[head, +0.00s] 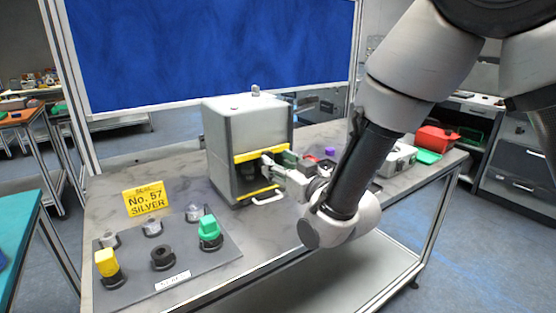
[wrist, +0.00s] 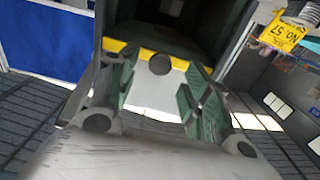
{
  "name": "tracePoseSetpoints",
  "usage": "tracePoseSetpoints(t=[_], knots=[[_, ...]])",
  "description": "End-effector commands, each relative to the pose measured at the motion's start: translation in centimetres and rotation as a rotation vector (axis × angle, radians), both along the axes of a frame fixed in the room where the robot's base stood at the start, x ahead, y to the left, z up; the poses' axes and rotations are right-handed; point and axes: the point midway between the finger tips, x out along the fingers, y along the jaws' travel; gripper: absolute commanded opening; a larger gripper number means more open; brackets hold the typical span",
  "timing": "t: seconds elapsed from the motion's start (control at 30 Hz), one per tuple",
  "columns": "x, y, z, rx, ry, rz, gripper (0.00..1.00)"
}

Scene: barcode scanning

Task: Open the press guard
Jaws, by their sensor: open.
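The press (head: 223,150) is a grey box on the table, with its front facing my arm. Its front has a yellow upper bar (head: 256,154) and a yellow lower strip (head: 262,193), with a dark opening between them. A pale handle (head: 268,200) sticks out below the lower strip. My gripper (head: 270,162) is open at the press front, close under the upper bar. In the wrist view a yellow bar (wrist: 135,53) crosses just beyond the open green-padded fingers (wrist: 160,85). A pale surface shows between them. Contact cannot be told, and the guard's position is unclear.
A dark board (head: 190,262) with several knobs, one yellow-topped and one green-topped, lies at the front left. A yellow sign (head: 146,198) reading "No. 57 SILVER" stands behind it. A red box (head: 436,138) and green tray (head: 428,157) are at the far right. A blue panel (head: 210,50) stands behind.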

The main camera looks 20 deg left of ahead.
Motion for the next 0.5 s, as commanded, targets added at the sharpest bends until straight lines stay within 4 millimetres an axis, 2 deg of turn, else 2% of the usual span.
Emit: tracePoseSetpoints(t=[0.2,0.5], knots=[[2.1,2.4,0.0,-0.001,-0.001,0.000,0.49],[2.7,3.0,0.0,-0.001,0.001,0.000,0.49]])
